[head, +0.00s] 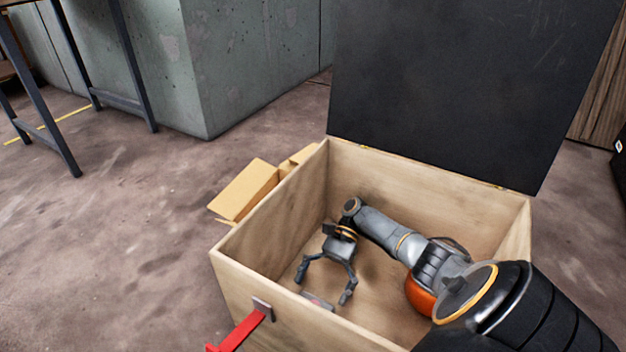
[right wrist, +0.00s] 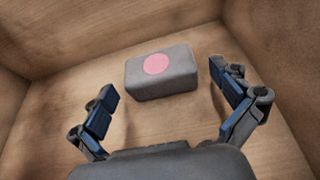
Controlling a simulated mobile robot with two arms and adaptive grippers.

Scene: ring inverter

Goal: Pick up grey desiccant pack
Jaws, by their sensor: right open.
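The grey desiccant pack (right wrist: 163,73) is a small grey block with a pink round mark on top. It lies on the floor of the wooden box, ahead of and between the fingers in the right wrist view. In the head view the pack (head: 318,301) shows only in part, close to the box's near wall. My right gripper (head: 323,289) reaches down inside the box with its fingers spread open and empty; it also shows in the right wrist view (right wrist: 168,103). The fingers do not touch the pack. My left gripper is not in view.
The wooden box (head: 284,219) has high walls around the right gripper. Its black lid (head: 460,80) stands open at the back. A red latch (head: 242,332) sticks out at the front. A cardboard box (head: 245,190) stands outside, at the left.

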